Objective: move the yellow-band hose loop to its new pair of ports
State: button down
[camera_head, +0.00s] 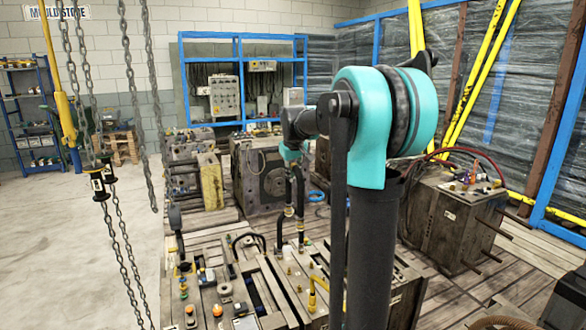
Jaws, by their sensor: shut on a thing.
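My arm reaches from the right of the head view toward the middle, and its teal wrist points down. My gripper (294,165) is small and dark below the wrist, shut on a black hose loop (300,198). The loop hangs down over the mould block (262,272) in the foreground, with a yellowish band or fitting low on it. I cannot tell whether its ends touch any ports. Small brass and coloured ports are on the block's top. Another black hose (249,238) arches just left of the held one. A bright yellow bent hose or pipe (312,290) is at the front.
Another mould block (440,215) with a red hose (480,155) stands at the right. More blocks (262,178) stand behind. Chains (137,100) with a black and yellow hoist part hang at the left. The floor (60,250) at the left is clear. My arm hides part of the front block.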

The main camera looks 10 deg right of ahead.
notch_tip(320, 180, down, 26)
dwell(1.8)
jog(key=shift+a+f, duration=0.1)
jog(key=shift+f, duration=1.4)
dwell(3.4)
jog(key=c, duration=1.3)
grip_release()
